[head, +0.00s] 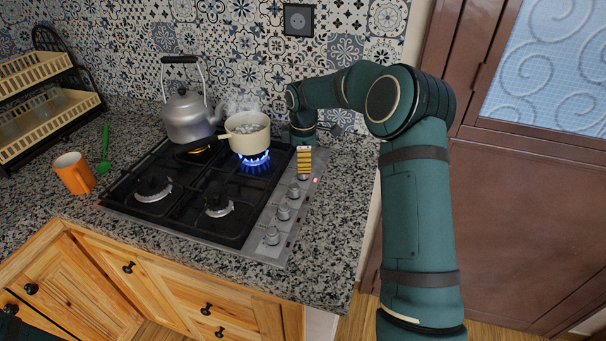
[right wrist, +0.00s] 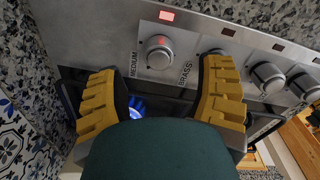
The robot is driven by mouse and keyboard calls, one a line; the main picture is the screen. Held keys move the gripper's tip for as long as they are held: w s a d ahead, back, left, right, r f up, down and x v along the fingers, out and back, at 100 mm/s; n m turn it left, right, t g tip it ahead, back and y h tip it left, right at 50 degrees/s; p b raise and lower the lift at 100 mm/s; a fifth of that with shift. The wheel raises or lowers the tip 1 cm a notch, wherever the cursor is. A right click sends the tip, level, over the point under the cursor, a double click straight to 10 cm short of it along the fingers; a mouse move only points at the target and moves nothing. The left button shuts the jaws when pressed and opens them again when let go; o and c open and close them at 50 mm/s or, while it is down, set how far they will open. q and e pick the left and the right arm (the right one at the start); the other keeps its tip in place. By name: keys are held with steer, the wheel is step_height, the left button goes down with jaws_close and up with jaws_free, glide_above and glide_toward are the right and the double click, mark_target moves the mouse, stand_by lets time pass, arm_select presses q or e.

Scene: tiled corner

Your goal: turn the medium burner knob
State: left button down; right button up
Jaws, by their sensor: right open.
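The medium burner knob (right wrist: 158,52) is a round silver knob on the steel stove panel, between printed words "MEDIUM" and "BRASS". A lit red indicator sits above it in the right wrist view. My right gripper (right wrist: 157,82) is open, its yellow-padded fingers spread on either side below the knob in that view, apart from it. In the head view the right gripper (head: 304,160) is over the far end of the knob row and largely hides that knob. My left gripper is out of view.
Other knobs (head: 284,211) run towards the front. A cream saucepan (head: 250,142) steams over a blue flame beside the gripper. A kettle (head: 190,117) stands behind left on a glowing burner. An orange mug (head: 74,173) and green utensil (head: 105,150) are left. The right counter is bare.

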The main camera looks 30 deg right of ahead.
step_height(320, 180, down, 5)
steer(key=shift+w+f+b, duration=0.1)
steer(key=shift+b, duration=0.25)
jaws_close()
